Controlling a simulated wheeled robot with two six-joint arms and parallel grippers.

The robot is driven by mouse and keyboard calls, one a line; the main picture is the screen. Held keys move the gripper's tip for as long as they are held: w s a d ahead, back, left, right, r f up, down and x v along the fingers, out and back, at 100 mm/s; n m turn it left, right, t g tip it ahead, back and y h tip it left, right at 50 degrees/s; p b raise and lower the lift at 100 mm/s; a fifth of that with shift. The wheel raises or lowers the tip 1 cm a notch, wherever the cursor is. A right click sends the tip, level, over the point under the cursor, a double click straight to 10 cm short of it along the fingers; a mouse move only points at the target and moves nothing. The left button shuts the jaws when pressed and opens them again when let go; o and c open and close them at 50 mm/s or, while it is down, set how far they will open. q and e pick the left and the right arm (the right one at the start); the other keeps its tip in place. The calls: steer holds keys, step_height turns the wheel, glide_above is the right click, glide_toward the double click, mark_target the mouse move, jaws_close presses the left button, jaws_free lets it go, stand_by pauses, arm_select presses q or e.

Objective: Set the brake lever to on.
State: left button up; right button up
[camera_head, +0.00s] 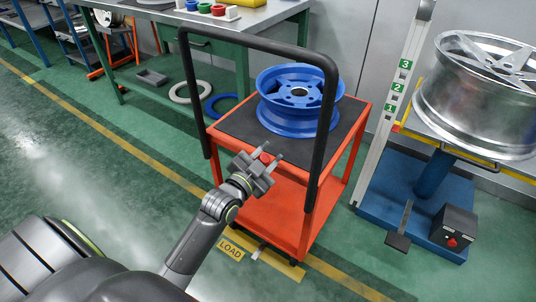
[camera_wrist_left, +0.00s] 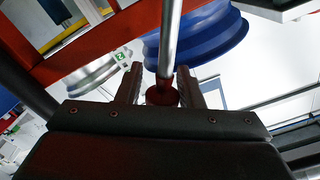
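The brake lever shows in the left wrist view as a silver rod (camera_wrist_left: 171,40) with a red knob (camera_wrist_left: 162,96) at its end. In the head view only the red knob (camera_head: 265,157) shows clearly, at the near side of the orange cart (camera_head: 290,215). My left gripper (camera_head: 261,156) is open, with its two fingers either side of the knob; I cannot tell whether either finger touches it. The fingers also show in the left wrist view (camera_wrist_left: 160,84). No on or off marking is readable. My right gripper is not in view.
A black push handle (camera_head: 255,43) arches over the cart beside my left arm. A blue wheel rim (camera_head: 300,98) lies on the cart top. A blue stand with a silver wheel (camera_head: 480,95) is at the right. A LOAD plate (camera_head: 231,249) marks the floor in front.

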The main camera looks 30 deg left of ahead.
arm_select(q)
steer(key=shift+o, duration=1.2)
steer(key=shift+s, duration=0.1)
steer(key=shift+s, duration=0.3)
steer(key=s+a+b, duration=0.1)
steer(key=s, duration=1.5)
steer(key=shift+s+a, duration=0.15)
steer(key=shift+s, duration=0.1)
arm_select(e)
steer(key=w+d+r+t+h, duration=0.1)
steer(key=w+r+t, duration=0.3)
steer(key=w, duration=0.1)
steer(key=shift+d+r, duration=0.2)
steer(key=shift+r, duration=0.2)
